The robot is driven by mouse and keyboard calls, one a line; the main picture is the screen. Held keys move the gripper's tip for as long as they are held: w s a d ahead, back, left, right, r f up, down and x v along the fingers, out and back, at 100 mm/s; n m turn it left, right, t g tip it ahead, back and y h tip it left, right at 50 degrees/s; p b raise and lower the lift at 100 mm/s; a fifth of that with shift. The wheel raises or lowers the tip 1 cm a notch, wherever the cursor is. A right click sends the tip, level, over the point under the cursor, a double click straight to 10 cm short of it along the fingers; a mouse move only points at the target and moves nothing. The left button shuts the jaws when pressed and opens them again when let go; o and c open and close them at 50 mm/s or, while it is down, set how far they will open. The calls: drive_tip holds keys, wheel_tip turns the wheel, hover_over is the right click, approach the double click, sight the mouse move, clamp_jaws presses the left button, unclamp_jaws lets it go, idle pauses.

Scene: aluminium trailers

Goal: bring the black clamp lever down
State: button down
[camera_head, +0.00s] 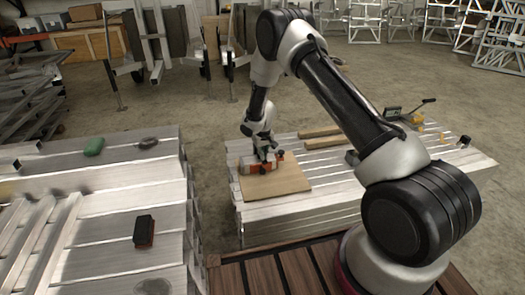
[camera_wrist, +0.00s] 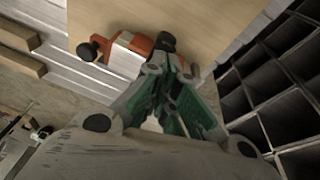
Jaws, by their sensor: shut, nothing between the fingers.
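An orange and white clamp (camera_head: 247,168) sits on a wooden board (camera_head: 275,186) on the silver trailer panels. In the wrist view the clamp (camera_wrist: 126,52) shows a round black knob (camera_wrist: 87,51) at its left and a black part (camera_wrist: 165,41) at its upper right. I cannot tell which of these is the lever's end. My gripper (camera_head: 265,152) is over the clamp. In the wrist view its green-padded fingers (camera_wrist: 172,72) are shut and empty, with their tips close by the black part. Whether they touch it I cannot tell.
A second panel stack at left bears a black block (camera_head: 144,231) and a green object (camera_head: 94,147). Concrete floor lies between the stacks.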

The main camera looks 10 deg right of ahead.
drive_tip(key=shift+f, duration=0.2)
idle(0.4)
drive_tip(key=shift+r, duration=0.1)
drive_tip(key=d+v, duration=0.1)
drive_tip(key=v, duration=1)
drive_tip(key=s+d+g+h, duration=0.1)
drive_tip(key=s+d+g, duration=0.1)
drive_tip(key=s, duration=0.6)
drive_tip(key=s+d+r+t, duration=0.1)
drive_tip(key=s+d+r, duration=0.3)
drive_tip(key=s+r, duration=0.7)
drive_tip(key=s+d+r+m+t+y, duration=0.1)
drive_tip(key=s+d+r, duration=0.3)
drive_tip(key=s+r, duration=0.8)
drive_tip(key=s+d+r+m+t, duration=0.1)
drive_tip(key=s+d+r, duration=0.3)
drive_tip(key=s+r, duration=0.7)
drive_tip(key=shift+s+r+t+y, duration=0.2)
drive_tip(key=shift+s+t+y, duration=0.1)
drive_tip(key=shift+s, duration=0.6)
